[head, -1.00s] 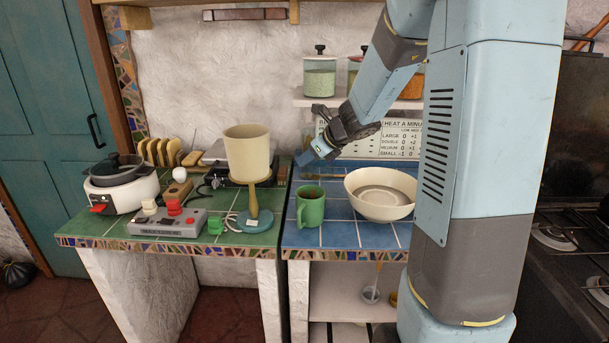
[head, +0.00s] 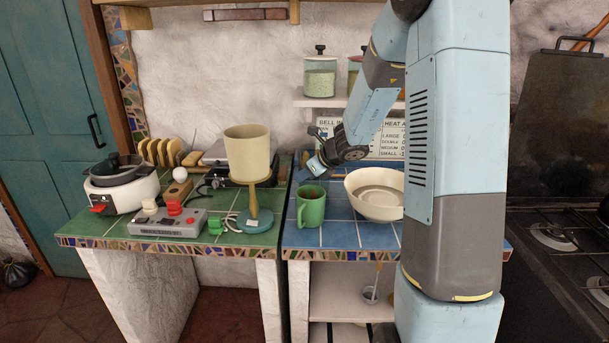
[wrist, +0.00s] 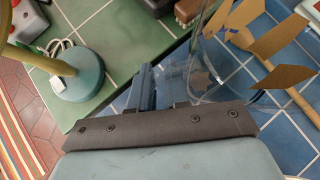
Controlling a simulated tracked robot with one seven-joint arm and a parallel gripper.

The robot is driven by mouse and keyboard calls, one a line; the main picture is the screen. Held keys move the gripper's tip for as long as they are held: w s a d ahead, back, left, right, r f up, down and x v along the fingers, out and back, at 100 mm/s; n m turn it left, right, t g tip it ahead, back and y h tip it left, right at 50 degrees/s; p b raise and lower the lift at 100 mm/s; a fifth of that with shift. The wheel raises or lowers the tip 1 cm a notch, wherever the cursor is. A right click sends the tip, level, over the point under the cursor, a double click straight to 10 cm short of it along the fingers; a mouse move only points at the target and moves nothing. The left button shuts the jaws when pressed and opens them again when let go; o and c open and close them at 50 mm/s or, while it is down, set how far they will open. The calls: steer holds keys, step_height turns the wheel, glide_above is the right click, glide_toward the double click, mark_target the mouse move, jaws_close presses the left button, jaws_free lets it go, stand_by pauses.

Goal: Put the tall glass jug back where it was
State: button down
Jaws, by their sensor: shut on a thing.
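The tall glass jug (wrist: 222,72) is clear and shows in the wrist view as curved transparent edges over blue tiles, just beyond my fingers. My gripper (wrist: 160,85) is shut on it; the palm hides part of the grip. In the head view my gripper (head: 314,166) is over the back left of the blue-tiled counter (head: 325,237), behind the green mug (head: 311,206). The jug can hardly be made out there. I cannot tell whether its base touches the tiles.
A cream bowl (head: 372,203) stands right of the mug. On the green counter (head: 285,205), left across a narrow gap, are a lamp (head: 248,150), a grey control box (head: 167,222) and a white cooker (head: 122,190). Tan flat pieces (wrist: 285,76) lie near the jug.

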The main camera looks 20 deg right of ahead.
steer(key=shift+f, duration=0.1)
steer(key=c, duration=1.1)
jaws_free()
